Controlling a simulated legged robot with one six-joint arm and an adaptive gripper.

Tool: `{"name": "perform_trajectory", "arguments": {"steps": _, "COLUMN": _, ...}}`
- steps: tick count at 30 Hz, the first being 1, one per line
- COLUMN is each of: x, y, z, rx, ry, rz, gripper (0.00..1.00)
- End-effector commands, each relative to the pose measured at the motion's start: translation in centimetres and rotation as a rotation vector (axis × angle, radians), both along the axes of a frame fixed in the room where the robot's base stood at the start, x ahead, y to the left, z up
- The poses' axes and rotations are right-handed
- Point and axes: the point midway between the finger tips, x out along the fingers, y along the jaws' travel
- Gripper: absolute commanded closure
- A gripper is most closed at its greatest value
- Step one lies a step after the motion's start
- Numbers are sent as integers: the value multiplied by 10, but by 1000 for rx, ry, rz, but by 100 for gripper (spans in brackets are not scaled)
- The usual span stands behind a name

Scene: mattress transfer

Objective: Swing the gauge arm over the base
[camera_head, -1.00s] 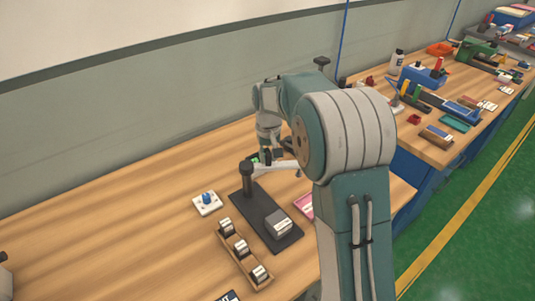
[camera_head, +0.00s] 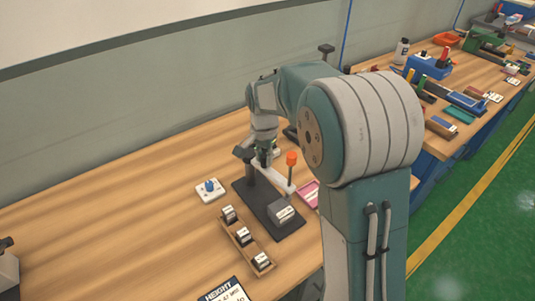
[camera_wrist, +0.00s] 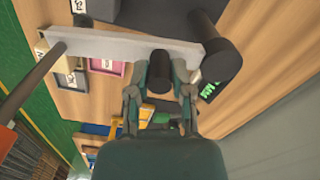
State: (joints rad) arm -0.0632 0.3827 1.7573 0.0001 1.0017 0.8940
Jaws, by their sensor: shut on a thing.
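The gauge's dark base (camera_head: 258,207) lies on the wooden bench, with a grey labelled block (camera_head: 283,214) near its front end. A dark post (camera_head: 244,154) stands at its back end and also shows in the wrist view (camera_wrist: 222,55). The pale gauge arm (camera_head: 273,178) runs from the post along the base's right side; its outer end carries an upright rod with an orange tip (camera_head: 291,158). In the wrist view the arm (camera_wrist: 110,44) crosses above my gripper (camera_wrist: 160,92), which is shut on its dark knob (camera_wrist: 160,72). Fingertip contact is hidden in the head view.
A wooden rack (camera_head: 237,246) with several labelled blocks lies left of the base. A white plate with a blue knob (camera_head: 209,190) stands farther left. A pink tray (camera_head: 309,197) is close to the right. A height card (camera_head: 226,292) lies in front.

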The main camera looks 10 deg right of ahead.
Motion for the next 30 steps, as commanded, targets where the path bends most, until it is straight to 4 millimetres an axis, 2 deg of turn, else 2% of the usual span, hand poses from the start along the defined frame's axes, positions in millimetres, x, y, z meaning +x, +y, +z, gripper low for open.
{"name": "perform_trajectory", "arguments": {"steps": 9, "x": -5, "y": 9, "z": -2, "rx": 1, "ry": 4, "rz": -134, "gripper": 100}}
{"name": "perform_trajectory", "arguments": {"steps": 26, "x": -6, "y": 11, "z": -2, "rx": 2, "ry": 4, "rz": -167, "gripper": 100}}
{"name": "perform_trajectory", "arguments": {"steps": 27, "x": -6, "y": 11, "z": -2, "rx": 2, "ry": 4, "rz": -166, "gripper": 67}}
{"name": "perform_trajectory", "arguments": {"steps": 29, "x": -6, "y": 11, "z": -2, "rx": 2, "ry": 4, "rz": -166, "gripper": 41}}
{"name": "perform_trajectory", "arguments": {"steps": 30, "x": -5, "y": 11, "z": -2, "rx": 1, "ry": 4, "rz": -166, "gripper": 38}}
